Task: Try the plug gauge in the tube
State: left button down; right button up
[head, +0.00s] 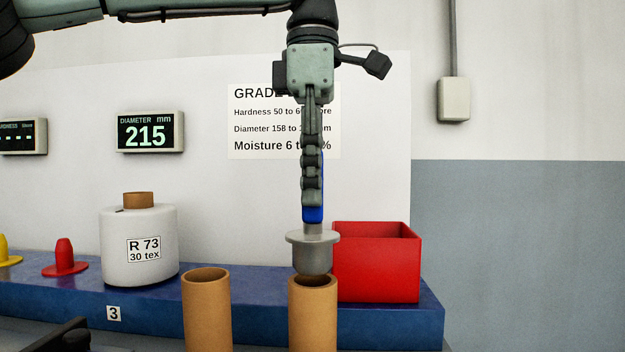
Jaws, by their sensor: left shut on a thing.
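My left gripper (312,195) comes down from above, shut on the blue handle of the plug gauge (314,240). The gauge has a grey flange and a rounded grey plug pointing down. Its lower end is at the mouth of the right cardboard tube (313,320), which stands upright. The tip covers part of the opening, and I cannot tell whether it has entered the tube. A second open brown tube (207,310) stands upright to the left.
A red open bin (376,265) stands on the blue bench (425,315) close to the right of the gauge. A white yarn bobbin (139,265), a red cone (64,258) and a yellow cone (4,252) are on the left. A display (149,132) reads 215.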

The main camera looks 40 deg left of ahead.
pick_arm(q)
jog(key=shift+f+b, duration=0.5)
jog(key=shift+f, duration=0.45)
dwell(1.1)
jog(key=shift+r+p, duration=1.45)
jog(key=shift+p, duration=0.15)
jog(key=shift+r+p, duration=0.35)
jog(key=shift+r, duration=2)
